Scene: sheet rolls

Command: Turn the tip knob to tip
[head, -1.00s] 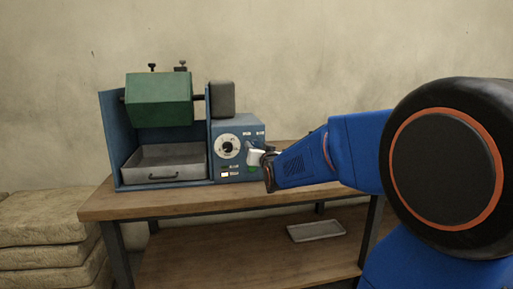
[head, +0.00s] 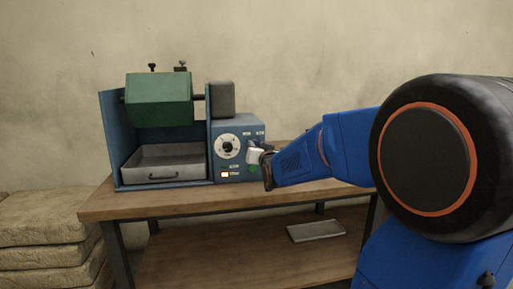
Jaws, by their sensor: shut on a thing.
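The blue control box (head: 229,175) stands on the bench at the right of the machine. Its front has a white round dial (head: 227,146), small labels and a lit indicator (head: 225,174). My gripper (head: 257,155) is at the right side of the box front, shut on a small knob there. The knob is mostly hidden by the gripper, so I cannot read its setting; I take it to be the tip knob. The green drum (head: 159,100) hangs on its shaft above a grey metal tray (head: 166,163) with a front handle.
A dark motor block (head: 222,99) sits on top of the control box. The wooden bench (head: 150,204) has free room in front and at right. A shallow tray (head: 316,231) lies on the lower shelf. Stacked sacks (head: 45,240) stand at left.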

